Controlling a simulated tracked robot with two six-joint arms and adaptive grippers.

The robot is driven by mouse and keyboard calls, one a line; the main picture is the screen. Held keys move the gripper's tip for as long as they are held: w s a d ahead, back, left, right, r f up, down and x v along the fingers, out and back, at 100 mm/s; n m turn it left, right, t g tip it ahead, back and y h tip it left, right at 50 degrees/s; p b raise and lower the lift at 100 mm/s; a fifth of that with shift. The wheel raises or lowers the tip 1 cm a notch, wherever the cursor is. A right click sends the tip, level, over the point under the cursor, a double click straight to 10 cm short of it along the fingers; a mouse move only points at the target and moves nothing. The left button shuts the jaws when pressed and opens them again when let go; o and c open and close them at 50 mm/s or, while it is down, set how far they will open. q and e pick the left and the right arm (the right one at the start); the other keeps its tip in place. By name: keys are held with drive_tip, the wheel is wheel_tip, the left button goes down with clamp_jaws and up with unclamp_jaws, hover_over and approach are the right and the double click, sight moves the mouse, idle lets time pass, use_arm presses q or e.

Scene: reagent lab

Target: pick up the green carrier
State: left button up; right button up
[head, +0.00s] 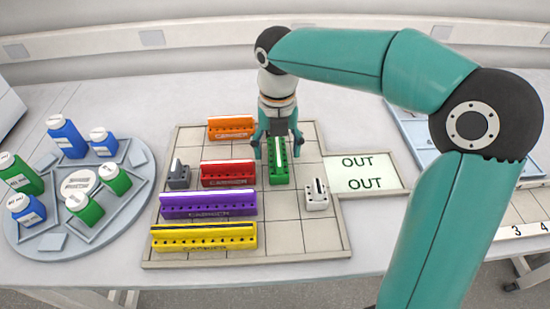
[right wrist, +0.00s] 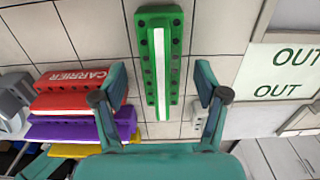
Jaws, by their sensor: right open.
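The green carrier (head: 279,172) stands on the tiled board, a narrow block with a white strip along its top and its long side running away from me. My right gripper (head: 278,148) is above its far part in the head view, fingers pointing down. In the right wrist view the green carrier (right wrist: 160,62) runs up from between the fingers of the right gripper (right wrist: 159,95). The fingers are spread, with a gap on each side of the carrier, and hold nothing. My left gripper is in neither view.
A red carrier (head: 228,174) stands close on the left, with orange (head: 231,128), purple (head: 208,205) and yellow (head: 203,237) ones around it. A white block (head: 316,195) stands at the right. An OUT plate (head: 362,173) adjoins the board. A round bottle tray (head: 40,238) is at left.

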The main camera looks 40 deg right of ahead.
wheel_tip(320, 180, down, 2)
drive_tip(key=shift+f, duration=0.1)
drive_tip(key=c, duration=1.3)
